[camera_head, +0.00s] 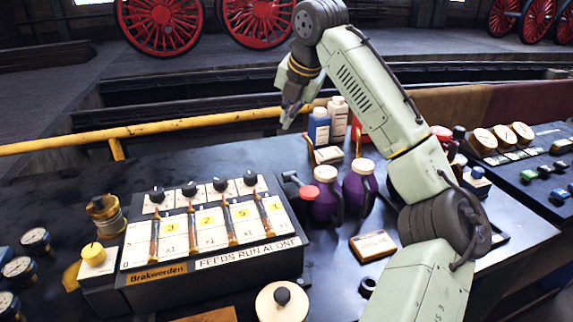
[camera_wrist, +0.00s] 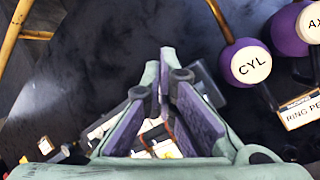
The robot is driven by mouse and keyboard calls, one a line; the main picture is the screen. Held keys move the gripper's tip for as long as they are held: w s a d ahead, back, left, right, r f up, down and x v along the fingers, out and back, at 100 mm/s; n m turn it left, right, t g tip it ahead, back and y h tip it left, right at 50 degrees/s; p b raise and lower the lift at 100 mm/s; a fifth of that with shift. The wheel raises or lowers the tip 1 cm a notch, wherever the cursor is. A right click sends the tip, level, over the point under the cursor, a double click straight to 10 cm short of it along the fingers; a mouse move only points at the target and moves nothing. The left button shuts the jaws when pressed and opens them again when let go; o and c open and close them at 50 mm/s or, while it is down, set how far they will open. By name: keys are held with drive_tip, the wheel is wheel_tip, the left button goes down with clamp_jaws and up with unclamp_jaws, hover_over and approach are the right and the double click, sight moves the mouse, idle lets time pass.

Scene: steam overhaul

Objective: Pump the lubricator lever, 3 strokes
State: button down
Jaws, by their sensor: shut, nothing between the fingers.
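The lubricator (camera_head: 210,235) is a black box with a white sloped face, several upright sight glasses and black knobs, at left centre of the bench in the head view. A short dark lever with a red end (camera_head: 308,192) sticks out at its right side, close to a purple can. My gripper (camera_head: 291,112) hangs above the bench's far edge, behind the lubricator and apart from the lever. In the wrist view my gripper (camera_wrist: 163,78) is shut with nothing held. Its fingers partly hide dark and white items below; I cannot tell which these are.
Two purple cans (camera_head: 358,188) stand right of the lever; one marked CYL (camera_wrist: 248,65) shows in the wrist view. White-capped bottles (camera_head: 338,118) stand beside my gripper. A yellow rail (camera_head: 200,122) runs along the bench's far side. A brass cup (camera_head: 106,217) stands left of the lubricator.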

drive_tip(key=shift+s+f, duration=0.1)
drive_tip(key=f+b, duration=0.1)
drive_tip(key=f, duration=0.1)
drive_tip(key=s+f+b, duration=0.1)
drive_tip(key=f+b, duration=0.3)
drive_tip(key=shift+s+d, duration=0.25)
drive_tip(key=shift+s, duration=0.05)
drive_tip(key=shift+s+d+f+b, duration=0.1)
drive_tip(key=shift+s+f+b, duration=0.15)
drive_tip(key=shift+f, duration=0.3)
drive_tip(key=shift+s+f+b, duration=0.15)
drive_tip(key=shift+f+b, duration=0.2)
drive_tip(key=shift+f, duration=0.2)
drive_tip(key=shift+f, duration=0.1)
idle(0.5)
drive_tip(key=shift+s+f, duration=0.1)
drive_tip(key=shift+f, duration=0.2)
